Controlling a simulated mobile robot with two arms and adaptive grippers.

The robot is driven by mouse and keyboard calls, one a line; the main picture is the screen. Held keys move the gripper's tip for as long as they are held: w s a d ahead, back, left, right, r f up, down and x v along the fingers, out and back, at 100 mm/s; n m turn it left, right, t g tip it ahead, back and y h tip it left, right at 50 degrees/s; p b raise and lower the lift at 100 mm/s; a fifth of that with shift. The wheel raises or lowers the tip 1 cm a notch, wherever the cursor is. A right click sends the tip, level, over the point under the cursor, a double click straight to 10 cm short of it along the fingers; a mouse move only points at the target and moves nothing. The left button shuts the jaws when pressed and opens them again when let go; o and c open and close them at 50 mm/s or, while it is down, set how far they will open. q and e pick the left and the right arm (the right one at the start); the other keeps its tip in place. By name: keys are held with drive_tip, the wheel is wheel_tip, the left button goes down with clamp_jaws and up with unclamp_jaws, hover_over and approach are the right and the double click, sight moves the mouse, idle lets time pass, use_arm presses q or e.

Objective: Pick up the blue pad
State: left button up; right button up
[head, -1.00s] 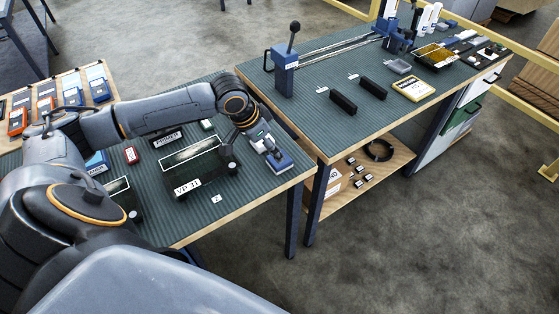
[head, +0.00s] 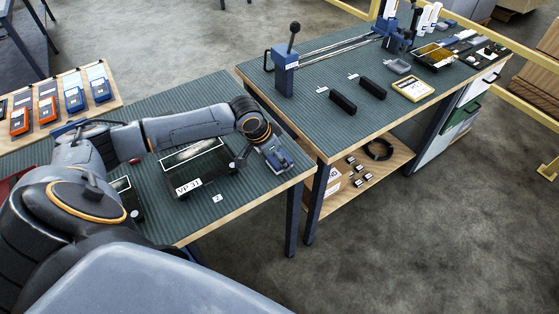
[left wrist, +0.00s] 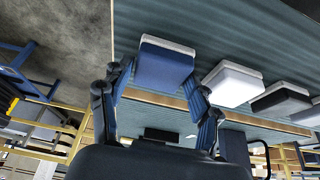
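The blue pad is a small blue block with a pale face. In the left wrist view the blue pad (left wrist: 163,68) is between the two fingers of my left gripper (left wrist: 161,72). The fingers are spread, one at each side of it; whether they touch it I cannot tell. In the head view my left gripper (head: 272,156) is low at the right end of the near table, over the blue pad (head: 284,161), which is partly covered. My right gripper is not in view.
A white block (left wrist: 232,84) and a black block (left wrist: 281,100) lie beside the blue pad. The black tray marked VP 31 (head: 190,187) stands left of my gripper. The second table (head: 320,130) with a blue lever device (head: 285,75) adjoins at the right.

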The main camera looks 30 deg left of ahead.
use_arm(q)
drive_tip(key=c, duration=0.6)
drive_tip(key=shift+o, duration=0.2)
drive_tip(key=shift+r, duration=0.5)
wheel_tip(320, 180, up, 2)
drive_tip(key=shift+a+r+b, duration=0.1)
drive_tip(key=shift+r+b, duration=0.1)
drive_tip(key=shift+b, duration=0.25)
drive_tip(key=s+a+r+b, duration=0.2)
drive_tip(key=s+a+r, duration=0.1)
drive_tip(key=a+r, duration=0.6)
drive_tip(key=shift+s+a+r, duration=0.25)
drive_tip(key=shift+a+r, duration=0.1)
drive_tip(key=shift+a, duration=1.8)
